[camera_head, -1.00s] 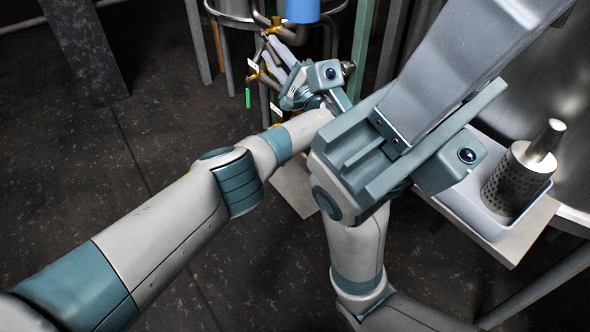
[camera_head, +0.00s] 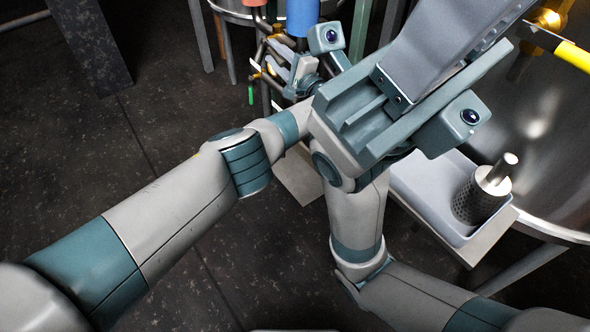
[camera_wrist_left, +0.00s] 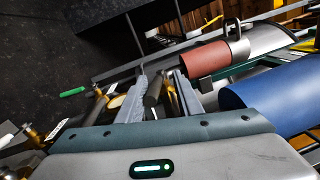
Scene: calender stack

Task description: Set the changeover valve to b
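Small brass valve fittings (camera_head: 257,72) with white tags and a green-ended handle (camera_head: 251,96) are on dark pipes at the top centre of the head view. I cannot read the tags or tell which fitting is the changeover valve. My left gripper (camera_head: 291,76) is at this pipework, partly hidden by its wrist. In the left wrist view its fingers (camera_wrist_left: 157,90) stand apart with a dark cylindrical part (camera_wrist_left: 153,87) between them; contact is unclear. The green handle (camera_wrist_left: 72,92) lies left of them. My right gripper (camera_head: 455,40) is raised close to the head camera, its fingers together.
A blue cylinder (camera_head: 302,17) and a red one (camera_wrist_left: 206,58) are beside the left gripper. A grey tray (camera_head: 425,192) with a perforated metal strainer (camera_head: 470,203) stands at right, by a large steel vessel (camera_head: 555,130). The dark floor (camera_head: 60,150) at left is open.

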